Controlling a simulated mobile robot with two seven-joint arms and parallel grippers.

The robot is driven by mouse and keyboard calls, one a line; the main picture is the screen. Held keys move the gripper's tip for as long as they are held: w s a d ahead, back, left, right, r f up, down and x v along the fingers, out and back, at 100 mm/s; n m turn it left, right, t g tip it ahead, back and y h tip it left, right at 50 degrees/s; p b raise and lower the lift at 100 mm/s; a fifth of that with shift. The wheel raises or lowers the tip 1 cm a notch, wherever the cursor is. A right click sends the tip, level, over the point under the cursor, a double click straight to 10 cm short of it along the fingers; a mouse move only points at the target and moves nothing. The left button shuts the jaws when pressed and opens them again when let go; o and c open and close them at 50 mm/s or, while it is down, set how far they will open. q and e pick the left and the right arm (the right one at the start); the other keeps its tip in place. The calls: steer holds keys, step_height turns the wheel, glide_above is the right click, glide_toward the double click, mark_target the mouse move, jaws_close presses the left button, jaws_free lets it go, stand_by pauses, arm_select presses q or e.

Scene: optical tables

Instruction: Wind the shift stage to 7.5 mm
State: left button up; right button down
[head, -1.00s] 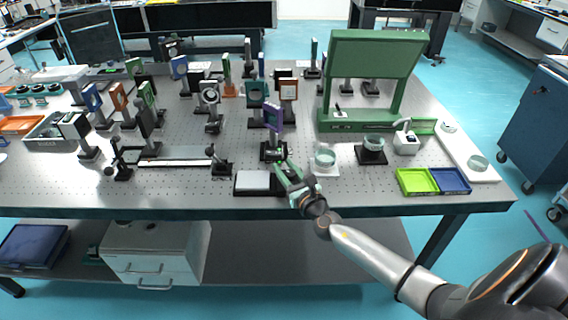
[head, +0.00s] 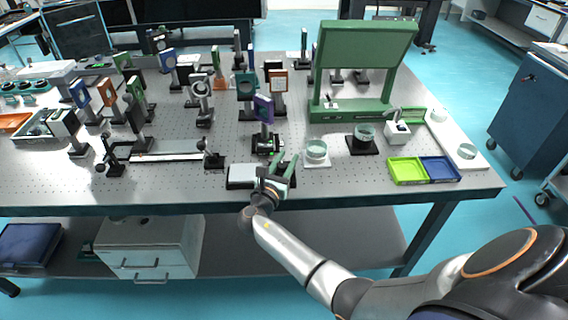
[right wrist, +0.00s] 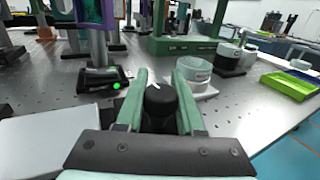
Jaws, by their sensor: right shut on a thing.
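My right gripper (head: 284,166) is at the front edge of the table, its green fingers pointing away from me. In the right wrist view its fingers (right wrist: 160,82) stand on either side of a round black knob (right wrist: 160,104) with a white mark on top, and are shut on it. Just beyond is a black stage base (head: 265,146) with a post bearing a purple-framed optic (head: 263,109). A green light (right wrist: 116,86) glows on that base. A flat pale-topped box (head: 243,174) lies left of the gripper. I cannot read any scale. My left gripper is out of view.
A glass dish (head: 316,150) on a white pad stands close to the right of the gripper, with another dish (head: 364,133) beyond it. Green and blue trays (head: 407,172) lie further right. Several post-mounted optics crowd the table behind and left.

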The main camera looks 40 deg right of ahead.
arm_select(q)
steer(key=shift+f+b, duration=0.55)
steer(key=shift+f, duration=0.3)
arm_select(e)
steer(key=shift+s+d+m+g+h, duration=0.1)
steer(key=shift+s+m+g+h, duration=0.1)
steer(key=shift+m+g+h, duration=0.8)
steer(key=shift+y, duration=0.3)
steer(key=c, duration=0.5)
jaws_free()
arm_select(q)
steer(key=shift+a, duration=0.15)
